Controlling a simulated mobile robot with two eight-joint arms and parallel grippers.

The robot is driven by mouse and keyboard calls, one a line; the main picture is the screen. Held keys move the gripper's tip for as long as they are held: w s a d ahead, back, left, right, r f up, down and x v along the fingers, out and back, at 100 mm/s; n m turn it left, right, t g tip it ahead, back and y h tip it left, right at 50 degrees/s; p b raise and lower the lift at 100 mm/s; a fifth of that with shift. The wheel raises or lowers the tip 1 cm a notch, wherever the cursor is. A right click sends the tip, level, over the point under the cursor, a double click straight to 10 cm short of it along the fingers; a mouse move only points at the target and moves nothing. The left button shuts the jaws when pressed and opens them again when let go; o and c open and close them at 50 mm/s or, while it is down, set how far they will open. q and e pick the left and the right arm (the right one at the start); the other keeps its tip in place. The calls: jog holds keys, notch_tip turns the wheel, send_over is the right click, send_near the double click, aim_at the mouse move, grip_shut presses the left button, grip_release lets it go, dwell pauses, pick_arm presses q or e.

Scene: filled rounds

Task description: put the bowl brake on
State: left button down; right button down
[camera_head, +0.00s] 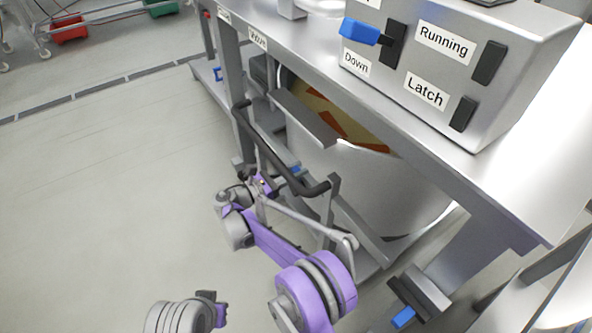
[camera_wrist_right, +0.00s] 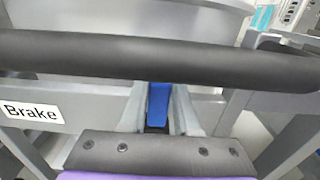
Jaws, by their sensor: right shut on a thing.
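The bowl brake is a blue lever (camera_wrist_right: 158,104) beside a white "Brake" label (camera_wrist_right: 31,112). In the head view the right gripper (camera_head: 280,176) is small and partly hidden behind the black handle bar (camera_head: 275,150). The steel bowl (camera_head: 360,180) stands under the bench with orange-brown contents.
The dark handle bar (camera_wrist_right: 160,55) crosses just above my right gripper. A control box (camera_head: 450,60) with Running, Latch and Down labels stands on the steel bench (camera_head: 480,180). Another blue-ended part (camera_head: 403,317) is at lower right. The floor (camera_head: 110,190) at left is clear.

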jog(key=s+m, duration=0.1)
jog(key=m, duration=0.1)
jog(key=s+d+m, duration=0.1)
jog(key=m, duration=0.1)
jog(key=s+d+f+m, duration=0.1)
jog(key=shift+d+m, duration=0.15)
jog(key=shift+m, duration=0.25)
jog(key=c, duration=0.6)
grip_release()
jog(key=shift+c, duration=0.2)
jog(key=p+v, duration=0.1)
jog(key=v, duration=1)
